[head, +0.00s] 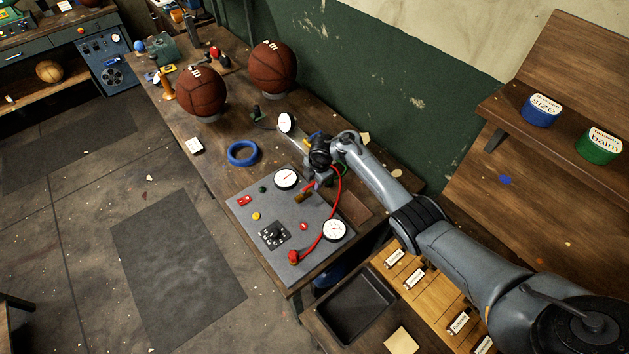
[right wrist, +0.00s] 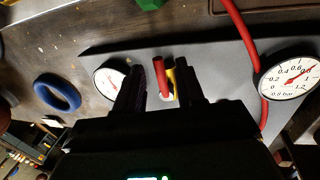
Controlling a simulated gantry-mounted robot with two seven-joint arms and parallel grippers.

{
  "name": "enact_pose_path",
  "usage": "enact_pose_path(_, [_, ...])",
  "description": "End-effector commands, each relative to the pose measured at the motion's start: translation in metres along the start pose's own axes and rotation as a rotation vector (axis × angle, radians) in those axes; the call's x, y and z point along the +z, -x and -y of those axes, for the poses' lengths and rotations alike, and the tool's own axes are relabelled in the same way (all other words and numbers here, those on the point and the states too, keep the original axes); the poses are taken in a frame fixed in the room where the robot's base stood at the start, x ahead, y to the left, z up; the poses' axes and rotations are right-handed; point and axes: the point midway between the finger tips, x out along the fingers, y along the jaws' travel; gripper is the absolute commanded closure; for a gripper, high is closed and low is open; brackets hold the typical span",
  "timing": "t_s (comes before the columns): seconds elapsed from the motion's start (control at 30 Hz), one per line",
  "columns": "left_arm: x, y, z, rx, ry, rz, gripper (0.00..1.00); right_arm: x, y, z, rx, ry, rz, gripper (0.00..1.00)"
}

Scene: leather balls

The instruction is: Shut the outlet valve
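A grey panel (head: 270,225) on the bench carries round white gauges, small coloured knobs and a red hose. My right gripper (head: 318,180) is over the panel's back right part, beside a gauge (head: 286,179). In the right wrist view my right gripper (right wrist: 160,88) has its dark fingers apart. A red lever-like piece (right wrist: 158,64) and a yellow piece (right wrist: 182,72), apparently parts of a valve, show in and near the gap. I cannot tell whether the fingers touch them. A brown-gold fitting (head: 303,197) shows just below the gripper in the head view. My left gripper is not visible.
A red hose (head: 328,222) curves close to my right arm, beside another gauge (head: 335,230). A blue ring (head: 243,153) and two basketballs (head: 201,92) (head: 273,67) are farther along the bench. A black tray (head: 355,303) is at the front.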

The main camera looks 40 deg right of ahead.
Motion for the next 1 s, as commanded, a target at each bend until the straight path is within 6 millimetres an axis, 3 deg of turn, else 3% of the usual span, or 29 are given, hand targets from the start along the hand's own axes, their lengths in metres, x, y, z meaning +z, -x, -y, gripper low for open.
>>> enact_pose_path(0.23, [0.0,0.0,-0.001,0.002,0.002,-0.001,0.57,0.0,0.0,0.0,0.001,0.0,0.0,0.62])
enact_pose_path(0.5, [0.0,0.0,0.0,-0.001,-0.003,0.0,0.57,0.0,0.0,0.0,0.0,0.0,0.0,1.0])
enact_pose_path(1.0, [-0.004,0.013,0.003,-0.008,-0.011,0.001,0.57,-0.001,0.004,0.003,0.0,-0.071,0.013,1.0])
